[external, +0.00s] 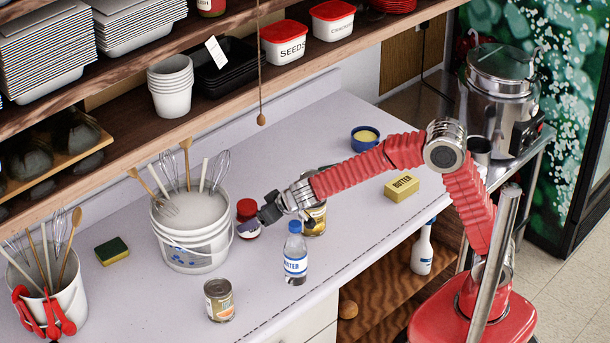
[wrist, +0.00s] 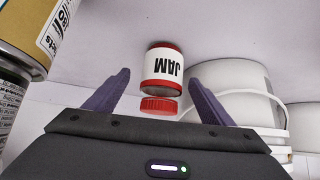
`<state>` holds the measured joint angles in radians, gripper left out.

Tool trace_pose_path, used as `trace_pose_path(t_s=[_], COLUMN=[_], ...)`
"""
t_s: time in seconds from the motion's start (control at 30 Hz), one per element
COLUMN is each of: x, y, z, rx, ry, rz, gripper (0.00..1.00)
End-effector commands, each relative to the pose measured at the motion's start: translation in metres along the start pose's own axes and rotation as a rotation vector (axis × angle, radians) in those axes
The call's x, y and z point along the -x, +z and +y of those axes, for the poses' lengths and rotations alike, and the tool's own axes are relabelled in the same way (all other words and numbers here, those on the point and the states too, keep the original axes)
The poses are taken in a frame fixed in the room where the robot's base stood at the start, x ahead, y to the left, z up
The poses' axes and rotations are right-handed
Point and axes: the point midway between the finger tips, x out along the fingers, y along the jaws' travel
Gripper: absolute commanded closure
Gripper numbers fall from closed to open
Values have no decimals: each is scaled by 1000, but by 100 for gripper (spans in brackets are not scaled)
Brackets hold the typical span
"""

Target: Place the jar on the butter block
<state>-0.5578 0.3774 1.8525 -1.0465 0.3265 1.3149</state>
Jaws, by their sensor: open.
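The jar (external: 246,228) is a small jam jar with a red lid and white label, standing on the counter right of the large white bucket. In the wrist view the jar (wrist: 163,72) appears upside down, ahead of and between my two fingers. My gripper (external: 254,223) is open and empty, and overlaps the jar in the external view. In the wrist view my gripper (wrist: 158,92) has its dark fingers spread wide, and I see no contact with the jar. The yellow butter block (external: 401,187) lies flat on the counter to the right, with nothing on it.
The white utensil bucket (external: 193,247) is close left of the jar. A water bottle (external: 295,255) and a can (external: 316,219) stand close on its right. Another can (external: 219,300) is in front. A blue bowl (external: 365,138) stands behind the butter. A shelf (external: 150,141) overhangs the back.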

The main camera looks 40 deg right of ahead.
Motion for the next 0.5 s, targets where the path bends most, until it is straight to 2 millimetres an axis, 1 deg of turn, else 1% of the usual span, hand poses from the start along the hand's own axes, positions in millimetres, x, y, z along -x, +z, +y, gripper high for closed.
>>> trace_pose_path(t_s=[0.3,0.4,0.5], x=[-35,-42,-44], y=[-2,-2,-2], z=[-4,-4,-4], rx=[1,0,0], ry=[-1,-1,-1], rz=[-1,-1,0], gripper=[24,24,24])
